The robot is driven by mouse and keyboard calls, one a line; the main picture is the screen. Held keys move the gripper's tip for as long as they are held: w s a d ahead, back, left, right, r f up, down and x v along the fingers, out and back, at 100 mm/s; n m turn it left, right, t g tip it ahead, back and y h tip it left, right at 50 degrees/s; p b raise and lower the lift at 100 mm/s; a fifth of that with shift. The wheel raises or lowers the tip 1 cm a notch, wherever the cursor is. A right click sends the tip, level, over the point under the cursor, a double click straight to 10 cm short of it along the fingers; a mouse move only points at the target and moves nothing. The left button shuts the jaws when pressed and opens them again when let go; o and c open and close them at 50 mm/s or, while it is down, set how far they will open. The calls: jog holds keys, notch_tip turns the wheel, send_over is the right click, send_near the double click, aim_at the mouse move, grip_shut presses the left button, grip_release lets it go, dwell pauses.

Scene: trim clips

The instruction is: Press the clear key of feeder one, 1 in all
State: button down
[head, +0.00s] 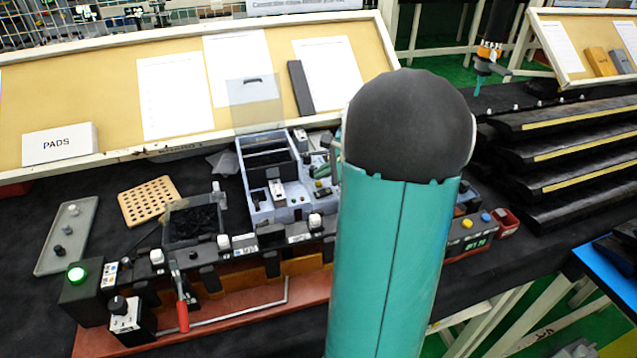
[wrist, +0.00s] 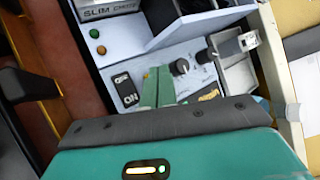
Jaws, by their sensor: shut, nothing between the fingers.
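In the wrist view my green gripper fingers (wrist: 158,88) are shut and empty, over a pale grey-blue panel. A label reading "SLIM CHUTE" (wrist: 105,11) is at the top. I cannot tell which button is the clear key, nor whether the fingertips touch anything. In the head view a grey-blue feeder unit (head: 262,211) stands left of my arm, which hides part of the bench and most of my gripper.
A green-lit box (head: 78,280), a red-handled lever (head: 181,310) and a perforated tan board (head: 150,201) are on the left. A unit with yellow and blue buttons (head: 485,217) is right of my arm. A cork board (head: 115,95) stands behind.

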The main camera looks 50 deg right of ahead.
aim_at(322, 184)
jog(key=shift+r, duration=0.25)
jog(key=shift+r, duration=2.4)
jog(key=s+a+r+n+g, duration=0.1)
jog(key=a+r+n+g, duration=0.1)
jog(key=a+n, duration=0.65)
jog(key=a+r+n+g, duration=0.1)
jog(key=a+r+n, duration=0.2)
jog(key=a, duration=1.1)
jog(key=s+a+n+h, duration=0.2)
jog(key=s+a+n, duration=1)
jog(key=a+n, duration=0.1)
jog(key=shift+a, duration=0.45)
